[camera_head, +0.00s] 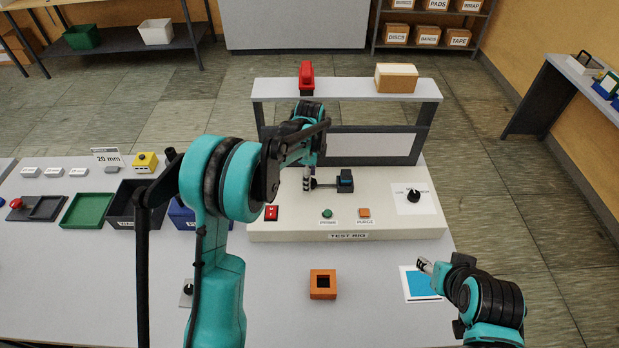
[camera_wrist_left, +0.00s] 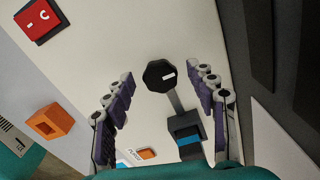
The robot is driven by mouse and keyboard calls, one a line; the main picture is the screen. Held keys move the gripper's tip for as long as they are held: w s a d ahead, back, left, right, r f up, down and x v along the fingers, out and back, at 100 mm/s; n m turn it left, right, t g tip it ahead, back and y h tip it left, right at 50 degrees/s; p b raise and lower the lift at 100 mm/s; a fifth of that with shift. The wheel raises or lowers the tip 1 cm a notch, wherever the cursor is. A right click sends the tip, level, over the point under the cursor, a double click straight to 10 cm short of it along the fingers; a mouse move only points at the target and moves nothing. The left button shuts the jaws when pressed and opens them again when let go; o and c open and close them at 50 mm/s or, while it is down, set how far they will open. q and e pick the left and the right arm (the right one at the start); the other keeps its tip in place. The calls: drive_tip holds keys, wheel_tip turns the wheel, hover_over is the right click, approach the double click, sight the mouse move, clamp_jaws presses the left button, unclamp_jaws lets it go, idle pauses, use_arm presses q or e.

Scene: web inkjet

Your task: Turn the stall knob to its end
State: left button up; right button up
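A black eight-sided knob (camera_wrist_left: 160,75) with a small white mark sits on a shaft from a dark block with a blue face (camera_wrist_left: 186,137). In the head view the block (camera_head: 345,181) stands on the test rig (camera_head: 270,229), and my left arm partly hides the knob. My left gripper (camera_wrist_left: 165,73) is open, with its fingertips on both sides of the knob and gaps visible. Another black knob (camera_head: 413,196) sits on a white labelled plate at the rig's right. My right gripper (camera_head: 425,265) is over a blue-and-white card; its opening is unclear.
A red switch (camera_head: 271,213), green button (camera_head: 327,213) and orange button (camera_head: 364,213) line the rig's front. A shelf (camera_head: 340,90) rises behind. An orange square block (camera_head: 323,284) lies on the table in front. Trays (camera_head: 87,211) stand at left.

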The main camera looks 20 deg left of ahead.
use_arm(q)
wheel_tip(320, 180, up, 12)
idle(0.6)
idle(0.4)
drive_tip(key=s+r+n+t+b, duration=0.35)
drive_tip(key=s+n, duration=0.55)
drive_tip(key=s, duration=0.6)
drive_tip(key=s+f+n+t, duration=0.3)
drive_tip(key=s+f+n, duration=0.4)
drive_tip(key=s, duration=0.4)
drive_tip(key=shift+s+f+n+t+b, duration=0.25)
drive_tip(key=shift+f+n+t+b, duration=0.15)
drive_tip(key=shift+n, duration=0.2)
